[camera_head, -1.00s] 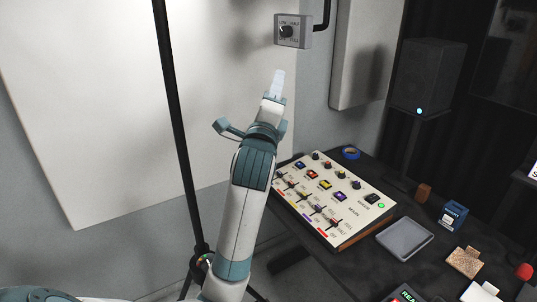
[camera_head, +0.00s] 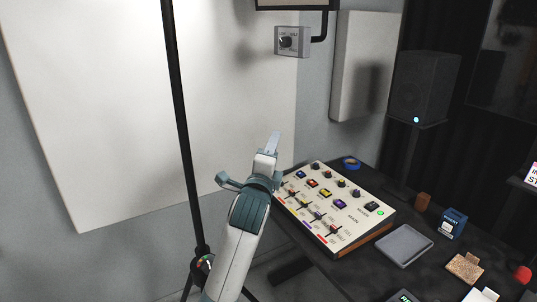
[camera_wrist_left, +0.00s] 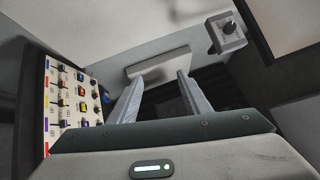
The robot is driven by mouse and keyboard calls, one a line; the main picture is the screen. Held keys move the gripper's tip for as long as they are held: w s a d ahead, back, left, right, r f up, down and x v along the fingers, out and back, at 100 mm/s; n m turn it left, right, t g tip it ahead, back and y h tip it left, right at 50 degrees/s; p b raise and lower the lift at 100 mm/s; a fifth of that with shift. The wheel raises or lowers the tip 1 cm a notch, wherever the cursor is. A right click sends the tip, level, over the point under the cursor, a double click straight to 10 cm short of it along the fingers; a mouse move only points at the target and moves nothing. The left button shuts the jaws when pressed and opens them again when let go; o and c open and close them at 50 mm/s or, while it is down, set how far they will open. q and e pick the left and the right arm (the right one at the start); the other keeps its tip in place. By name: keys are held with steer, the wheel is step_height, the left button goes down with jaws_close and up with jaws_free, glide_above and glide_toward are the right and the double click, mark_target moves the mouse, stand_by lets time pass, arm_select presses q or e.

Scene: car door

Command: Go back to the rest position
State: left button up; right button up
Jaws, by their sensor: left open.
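My left gripper (camera_head: 273,143) is raised in the middle of the head view, to the left of and above the mixer's back corner, holding nothing. In the left wrist view its two fingers (camera_wrist_left: 158,98) stand apart with nothing between them. The cream mixer panel (camera_head: 335,208) with coloured buttons, knobs and sliders lies on the dark desk; it also shows at the left of the wrist view (camera_wrist_left: 72,100). A grey box with a black knob (camera_head: 291,41) hangs above and away from the gripper. My right gripper is not in view.
A black stand pole (camera_head: 183,130) rises left of my arm before a white wall panel (camera_head: 90,110). On the desk are a grey tray (camera_head: 404,245), a blue tape roll (camera_head: 350,163) and a blue box (camera_head: 453,223). A speaker (camera_head: 424,85) stands behind.

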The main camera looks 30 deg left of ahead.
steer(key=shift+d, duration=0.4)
